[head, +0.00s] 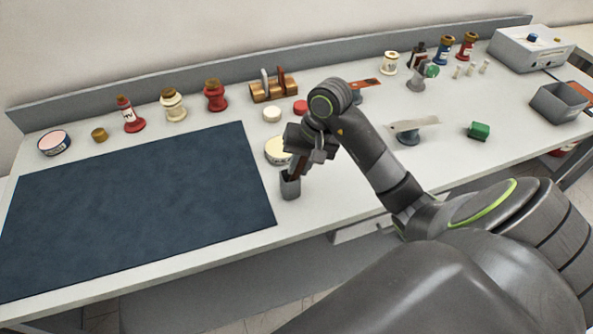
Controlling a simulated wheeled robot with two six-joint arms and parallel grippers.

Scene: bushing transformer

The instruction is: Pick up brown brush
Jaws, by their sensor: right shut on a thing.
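My right gripper (299,160) is over the front middle of the table and is shut on a slim reddish-brown brush (296,168). The brush is mostly hidden by the fingers. Its lower end is at the mouth of a small grey cup (290,187); I cannot tell how deep it reaches inside. My left gripper is not in view.
A dark blue mat (140,205) covers the table's left. Behind the gripper are a cream-lidded round tin (278,151) and a wooden rack (272,91) with upright tools. Red and cream bushings (214,96) stand along the back. A green block (479,131) lies right.

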